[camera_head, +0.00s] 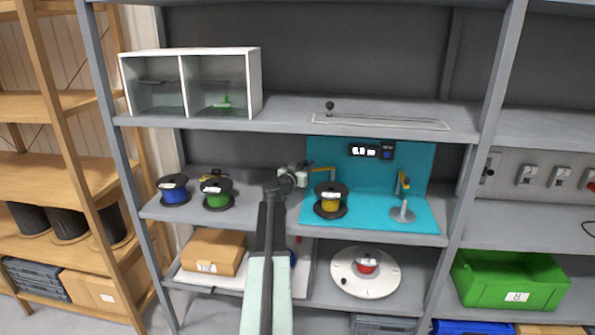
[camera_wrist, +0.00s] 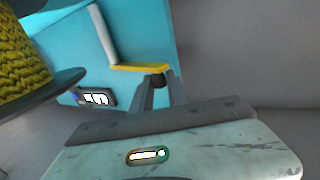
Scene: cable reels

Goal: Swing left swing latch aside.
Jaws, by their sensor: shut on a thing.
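The left swing latch is a yellow bar on a pale post. In the wrist view the yellow bar (camera_wrist: 135,67) reaches from the post to a dark knob between my fingertips. My gripper (camera_wrist: 159,84) is shut on the latch at this free end. In the head view my gripper (camera_head: 305,170) is left of the yellow reel (camera_head: 330,197), and the latch's yellow bar (camera_head: 322,168) shows just above and behind that reel. The fingertips are small in the head view. The yellow reel also fills the upper left of the wrist view (camera_wrist: 25,62).
The reel stands on a turquoise panel (camera_head: 370,222) with a display (camera_head: 371,151). A second yellow-topped post (camera_head: 403,190) stands at right. Blue (camera_head: 174,188) and green (camera_head: 216,192) reels stand left of my arm. The shelf above (camera_head: 290,114) overhangs.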

